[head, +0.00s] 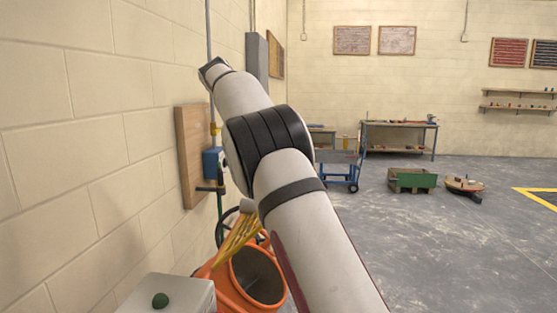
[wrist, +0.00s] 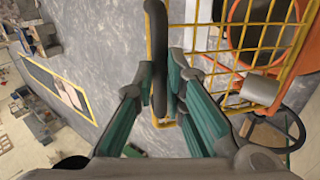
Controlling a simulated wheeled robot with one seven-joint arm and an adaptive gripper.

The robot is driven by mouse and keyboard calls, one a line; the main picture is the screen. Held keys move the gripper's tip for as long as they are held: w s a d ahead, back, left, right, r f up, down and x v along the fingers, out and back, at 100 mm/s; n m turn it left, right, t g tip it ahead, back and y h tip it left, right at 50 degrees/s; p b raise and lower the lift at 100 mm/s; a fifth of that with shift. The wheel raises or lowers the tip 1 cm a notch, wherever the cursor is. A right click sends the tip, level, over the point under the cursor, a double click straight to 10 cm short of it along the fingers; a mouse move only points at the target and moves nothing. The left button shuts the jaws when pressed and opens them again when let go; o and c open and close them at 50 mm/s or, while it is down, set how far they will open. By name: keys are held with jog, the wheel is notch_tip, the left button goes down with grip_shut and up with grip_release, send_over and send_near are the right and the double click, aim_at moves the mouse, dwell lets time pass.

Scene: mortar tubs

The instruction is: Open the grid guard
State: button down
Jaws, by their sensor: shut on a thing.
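The grid guard is a yellow wire grid (wrist: 222,68) with a dark bar-like handle (wrist: 156,25) along its edge in the wrist view. My gripper (wrist: 162,82), with teal fingers, is shut on that dark handle. In the head view the guard (head: 238,240) stands tilted at the upper left of the orange drum's mouth (head: 262,277), and much of the mouth shows clear of the bars. The drum (wrist: 239,25) also shows behind the grid in the wrist view. My gripper is hidden behind my arm in the head view.
A dark handwheel (wrist: 298,128) is close to the gripper's right in the wrist view. A blue cart (head: 340,172) and green tub (head: 412,180) are farther off; the floor at right is open.

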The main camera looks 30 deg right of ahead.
jog(key=shift+w+a+f, duration=0.5)
jog(key=shift+a+f, duration=0.3)
jog(key=shift+f, duration=0.1)
jog(key=c, duration=1.8)
grip_release()
jog(key=shift+c, duration=0.2)
jog(key=shift+o, duration=1.2)
jog(key=shift+w+a+f, duration=0.15)
jog(key=shift+w, duration=0.05)
jog(key=shift+s+d+r, duration=0.15)
jog(key=shift+d+r, duration=0.05)
